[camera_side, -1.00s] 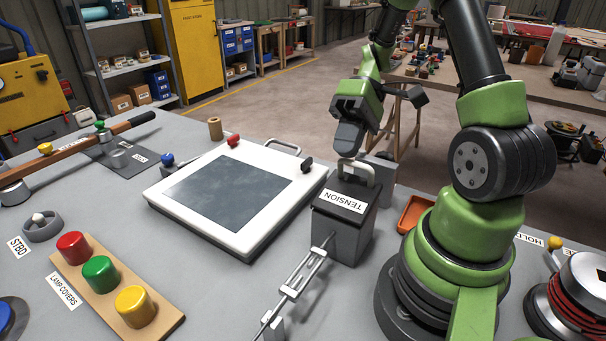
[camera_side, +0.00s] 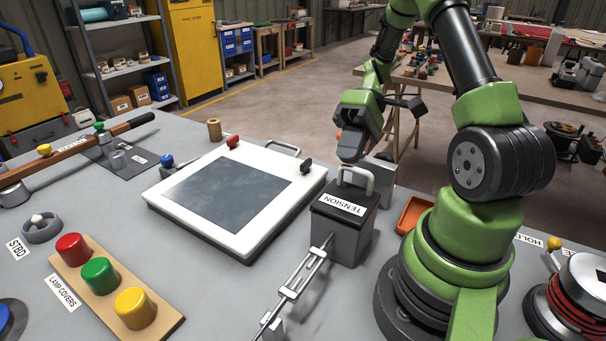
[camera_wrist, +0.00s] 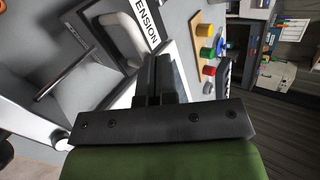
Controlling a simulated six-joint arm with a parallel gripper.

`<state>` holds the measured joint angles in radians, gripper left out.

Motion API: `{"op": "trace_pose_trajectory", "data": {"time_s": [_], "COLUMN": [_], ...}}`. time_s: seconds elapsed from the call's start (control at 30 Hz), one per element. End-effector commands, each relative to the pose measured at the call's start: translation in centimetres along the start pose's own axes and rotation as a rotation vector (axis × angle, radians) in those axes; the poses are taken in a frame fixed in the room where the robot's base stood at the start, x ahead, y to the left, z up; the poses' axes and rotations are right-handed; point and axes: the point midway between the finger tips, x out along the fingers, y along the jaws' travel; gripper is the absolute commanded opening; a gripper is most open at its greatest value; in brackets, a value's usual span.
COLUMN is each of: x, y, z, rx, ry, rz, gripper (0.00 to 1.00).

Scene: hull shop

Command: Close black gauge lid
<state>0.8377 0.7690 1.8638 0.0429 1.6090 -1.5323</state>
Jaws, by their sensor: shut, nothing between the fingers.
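The gauge box (camera_side: 343,240) marked TENSION stands at the right of the bench in the side view. Its black lid (camera_side: 331,213) lies over the box top, with no clear gap at the front. A pale loop handle (camera_side: 362,176) rises from the lid. My gripper (camera_side: 350,156) is just above the handle, its fingers together and empty. I cannot tell if they touch the handle. In the wrist view my gripper (camera_wrist: 154,62) points past the lid label (camera_wrist: 147,22), with the handle (camera_wrist: 118,42) beside it.
A white-framed hatch panel (camera_side: 238,190) lies left of the box. A metal turnbuckle rod (camera_side: 297,280) runs from the box's front. An orange tray (camera_side: 413,213) sits right of the box. Lamp covers (camera_side: 100,275) stand at the front left.

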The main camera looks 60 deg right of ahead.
Motion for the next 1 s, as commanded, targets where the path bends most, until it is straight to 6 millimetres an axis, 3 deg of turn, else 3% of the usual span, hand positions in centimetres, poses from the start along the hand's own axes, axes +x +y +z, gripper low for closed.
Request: {"op": "trace_pose_trajectory", "data": {"time_s": [0.17, 0.37, 0.7, 1.0], "x": [-0.4, -2.4, -8.9, -11.5], "y": [-0.8, -3.7, -2.8, -2.6], "z": [0.0, 0.0, -0.1, -0.1], "rx": [-0.002, -0.004, -0.001, 0.000], "ry": [0.000, 0.004, 0.003, 0.000], "rz": [0.003, 0.006, 0.004, 0.001], "gripper": [0.00, 0.00, 0.00, 0.00]}}
